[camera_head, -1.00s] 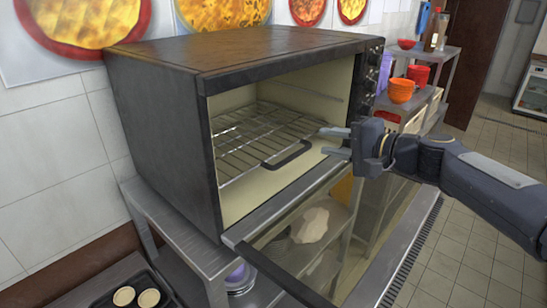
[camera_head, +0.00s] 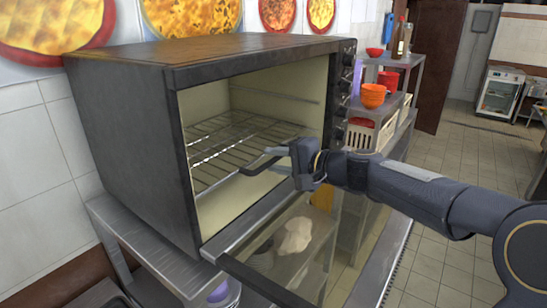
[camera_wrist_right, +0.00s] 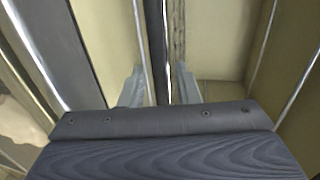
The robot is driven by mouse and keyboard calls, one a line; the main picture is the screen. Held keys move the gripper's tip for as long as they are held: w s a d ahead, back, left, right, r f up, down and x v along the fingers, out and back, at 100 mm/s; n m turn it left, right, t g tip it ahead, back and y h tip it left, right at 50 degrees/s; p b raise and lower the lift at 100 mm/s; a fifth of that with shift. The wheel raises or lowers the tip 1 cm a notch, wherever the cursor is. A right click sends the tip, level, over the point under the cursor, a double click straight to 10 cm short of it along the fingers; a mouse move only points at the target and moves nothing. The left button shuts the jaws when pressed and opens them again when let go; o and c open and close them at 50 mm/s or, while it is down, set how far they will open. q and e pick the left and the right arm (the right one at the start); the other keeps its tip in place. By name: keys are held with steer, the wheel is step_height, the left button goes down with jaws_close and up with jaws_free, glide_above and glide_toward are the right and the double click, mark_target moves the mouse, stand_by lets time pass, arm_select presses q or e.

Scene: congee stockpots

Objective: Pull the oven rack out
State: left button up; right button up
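The oven (camera_head: 125,125) stands with its glass door (camera_head: 290,245) folded down. The wire oven rack (camera_head: 225,145) lies inside it, with a dark handle loop (camera_head: 250,167) at its front edge. My right gripper (camera_head: 280,160) is at the oven mouth, beside the front of the rack handle. In the right wrist view its two fingertips (camera_wrist_right: 158,88) are apart, with a dark bar (camera_wrist_right: 155,45) and thin metal rods running between them. Contact with the bar is not clear. My left gripper is not in view.
The lowered door reaches out below my right arm. A metal shelf (camera_head: 150,250) supports the oven. To the right, another rack holds orange bowls (camera_head: 373,95), a red container (camera_head: 388,79) and a cream basket (camera_head: 360,136). The tiled floor at the right is open.

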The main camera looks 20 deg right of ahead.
steer(key=shift+w+a+f, duration=0.1)
steer(key=shift+w+a, duration=0.2)
steer(key=shift+w, duration=0.05)
steer(key=shift+c, duration=0.4)
steer(key=shift+f, duration=0.1)
jaws_close()
steer(key=shift+s+d, duration=0.1)
steer(key=shift+s+d+f, duration=0.15)
steer(key=shift+s+d, duration=0.05)
steer(key=shift+s, duration=0.05)
steer(key=f+b+v, duration=0.1)
steer(key=b+v, duration=0.1)
steer(key=v, duration=0.3)
steer(key=f+b+v, duration=0.1)
steer(key=b+v, duration=0.1)
steer(key=v, duration=0.3)
steer(key=f+b+v, duration=0.1)
steer(key=v, duration=0.4)
steer(key=shift+s+d+f+b, duration=0.15)
steer(key=shift+s+d+b, duration=0.1)
steer(key=shift+s+b, duration=0.2)
steer(key=shift+s+d, duration=0.35)
steer(key=shift+s, duration=0.15)
